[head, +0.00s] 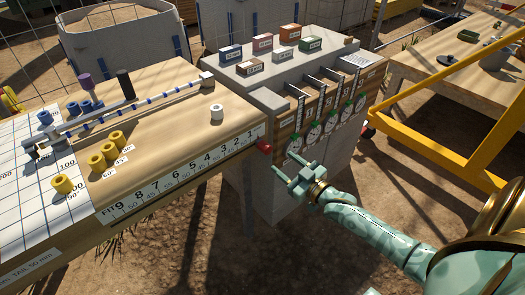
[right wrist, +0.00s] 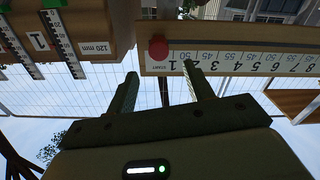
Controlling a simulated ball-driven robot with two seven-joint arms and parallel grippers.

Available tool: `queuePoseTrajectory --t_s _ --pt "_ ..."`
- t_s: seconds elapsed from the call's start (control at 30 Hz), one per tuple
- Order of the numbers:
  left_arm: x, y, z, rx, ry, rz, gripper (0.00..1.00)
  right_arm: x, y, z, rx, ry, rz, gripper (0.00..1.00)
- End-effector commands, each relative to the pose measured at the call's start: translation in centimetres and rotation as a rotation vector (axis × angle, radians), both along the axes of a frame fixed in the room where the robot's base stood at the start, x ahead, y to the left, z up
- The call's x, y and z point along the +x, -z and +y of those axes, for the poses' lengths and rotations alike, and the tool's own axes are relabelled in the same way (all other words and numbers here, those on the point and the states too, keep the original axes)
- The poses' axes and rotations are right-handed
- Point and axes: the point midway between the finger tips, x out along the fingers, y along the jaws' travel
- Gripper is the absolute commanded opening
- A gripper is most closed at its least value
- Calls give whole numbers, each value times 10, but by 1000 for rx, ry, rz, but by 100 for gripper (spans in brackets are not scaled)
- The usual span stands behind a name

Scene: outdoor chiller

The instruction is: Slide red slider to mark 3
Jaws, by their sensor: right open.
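The red slider (head: 264,145) is a round red knob at the right end of the numbered scale (head: 185,180) on the wooden table's front edge, beyond the 1. In the right wrist view the red slider (right wrist: 158,47) sits by the START label, beside the 1. Mark 3 (head: 222,156) lies to its left in the head view. My right gripper (head: 290,174) is open and empty, below and right of the knob, apart from it. In the right wrist view its two fingers (right wrist: 160,75) point toward the scale, with the knob beyond the gap. My left gripper is not in view.
A grey stand (head: 285,75) with coloured boxes and a row of dials (head: 330,120) stands close to the right of the scale. Yellow rings (head: 108,150) and a white cylinder (head: 217,112) are on the table top. A yellow frame (head: 450,110) stands at right.

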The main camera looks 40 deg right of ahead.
Motion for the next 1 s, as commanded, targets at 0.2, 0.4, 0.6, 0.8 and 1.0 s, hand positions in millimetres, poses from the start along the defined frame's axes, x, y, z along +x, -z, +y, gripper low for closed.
queuePoseTrajectory --t_s 0.2,0.4,0.6,0.8,1.0 --pt "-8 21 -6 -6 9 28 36 56 7 4 -2 0 4 52" --pt "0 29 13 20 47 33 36 88 6 7 0 0 5 52" --pt "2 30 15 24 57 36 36 99 2 8 -1 1 4 52" --pt "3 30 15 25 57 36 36 100 1 8 0 1 4 52" --pt "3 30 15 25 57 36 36 99 2 8 0 1 4 5"
